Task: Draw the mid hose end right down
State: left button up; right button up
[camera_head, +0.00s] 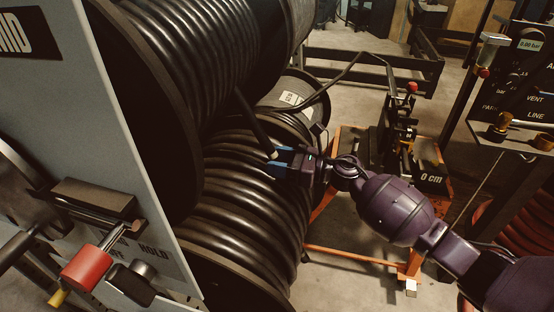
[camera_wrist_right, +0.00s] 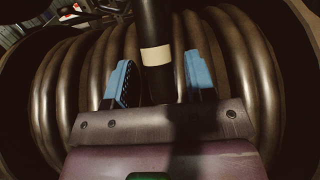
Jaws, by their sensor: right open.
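A black hose end (camera_head: 254,124) hangs slanting down in front of the coils, with a pale band near its tip. I take it for the mid hose end. My right gripper (camera_head: 279,163) is at its lower part, in front of the lower reel's coils. In the right wrist view the hose end (camera_wrist_right: 154,22) and its pale band (camera_wrist_right: 156,55) stand between the two blue fingers of the open gripper (camera_wrist_right: 160,78). A gap shows on each side, so the fingers are not closed on it. My left gripper is out of view.
The upper reel (camera_head: 160,130) and lower reel (camera_head: 222,272) crowd the left. A grey panel with a red-handled lever (camera_head: 88,268) stands at front left. An orange-framed stand (camera_head: 345,253) is right of the reels. A gauge panel (camera_head: 520,80) stands far right.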

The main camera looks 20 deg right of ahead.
jog(key=v, duration=1)
jog(key=shift+d, duration=0.2)
jog(key=shift+s, duration=0.15)
